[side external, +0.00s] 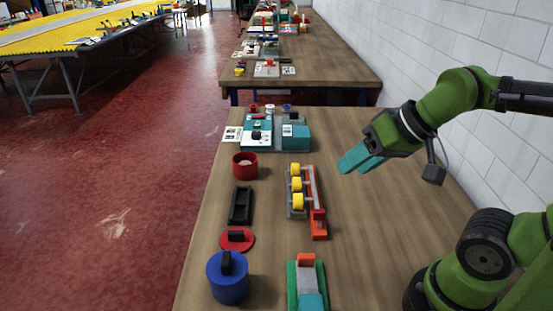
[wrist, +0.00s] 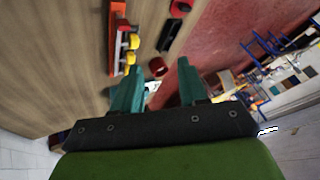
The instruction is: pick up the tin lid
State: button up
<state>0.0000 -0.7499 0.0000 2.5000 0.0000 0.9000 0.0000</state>
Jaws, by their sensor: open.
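The tin lid looks to be the flat red disc with a black block handle (side external: 226,245), lying on the wooden table in the side external view. It also shows partly cut off at the top of the wrist view (wrist: 179,7). An open-topped red tin (side external: 244,172) stands farther back, beyond a black tray. My gripper (side external: 351,163) is above the table's right part, to the right of and farther back than the lid, well apart from it. Its teal fingers are apart and empty in the wrist view (wrist: 159,70).
A black tray (side external: 241,206) lies between lid and tin. A blue round pot with a black handle (side external: 228,284) stands just in front of the lid. A rack with yellow rollers (side external: 311,190) lies between lid and gripper. Teal boxes (side external: 295,138) stand behind. A white wall runs along the right.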

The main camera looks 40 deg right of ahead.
jog(key=shift+o, duration=0.4)
jog(key=n+g+y, duration=0.1)
jog(key=n+g, duration=0.3)
jog(key=n, duration=0.9)
send_near(236, 232)
jog(key=x, duration=0.3)
jog(key=shift+d+f, duration=0.15)
jog(key=shift+f, duration=0.1)
jog(key=x, duration=0.5)
jog(key=shift+a, duration=0.2)
jog(key=shift+c, duration=0.2)
